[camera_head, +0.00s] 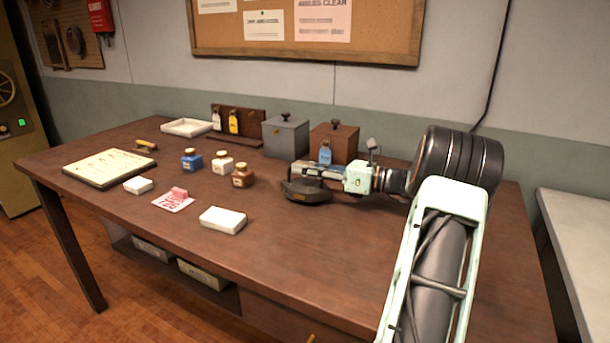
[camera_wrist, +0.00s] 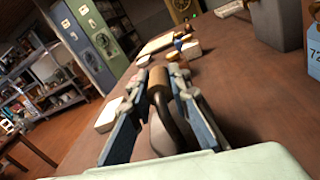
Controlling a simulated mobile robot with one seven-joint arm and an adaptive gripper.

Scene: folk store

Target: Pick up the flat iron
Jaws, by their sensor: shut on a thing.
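The flat iron (camera_head: 306,191) is a dark, low iron near the middle of the brown table in the head view, in front of the boxes. In the wrist view its tan handle (camera_wrist: 158,82) and dark curved bracket lie between the two blue-grey fingers. My gripper (camera_head: 312,170) reaches in from the right, low over the table. It is shut on the iron's handle in the wrist view (camera_wrist: 156,95). The iron's base looks at or very close to the table top; I cannot tell whether it touches. Part of the iron is hidden by the fingers.
A grey box (camera_head: 285,138) and a brown box (camera_head: 334,143) with a blue tag (camera_head: 325,152) stand close behind the iron. Small bottles (camera_head: 243,175) are to its left, and a white block (camera_head: 223,220) is at front left. The table front right of the iron is clear.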

